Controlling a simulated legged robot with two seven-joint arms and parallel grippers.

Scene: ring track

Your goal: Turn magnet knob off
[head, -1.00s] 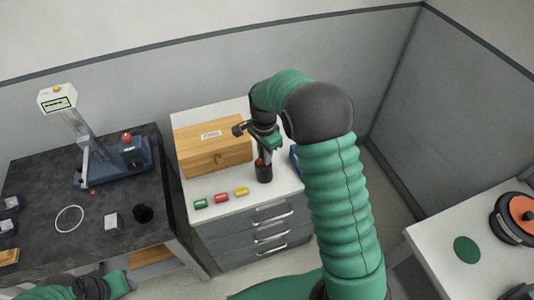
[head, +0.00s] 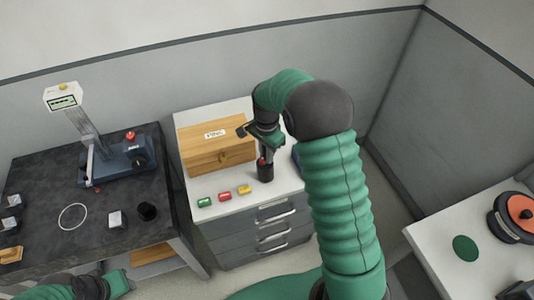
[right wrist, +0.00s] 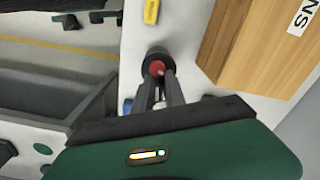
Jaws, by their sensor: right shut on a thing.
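The blue device (head: 120,166) stands on the dark table at the left, with a dark round knob (head: 139,162) on its front and a red button on top. My right gripper (head: 265,160) is away from it, over the white drawer cabinet. In the right wrist view, its fingers (right wrist: 158,78) are shut on a red-topped item (right wrist: 157,68) in a black cup (right wrist: 152,55). The item's lower part is hidden in the cup. My left gripper (head: 117,283) is at the lower left, near the dark table's front edge; its fingers cannot be made out.
A wooden box (head: 215,153) and green, red and yellow small pieces (head: 225,196) lie on the cabinet. A white ring (head: 73,217), a small metal block (head: 116,220) and a black cylinder (head: 147,211) are on the dark table. Another white table (head: 440,240) stands at the right.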

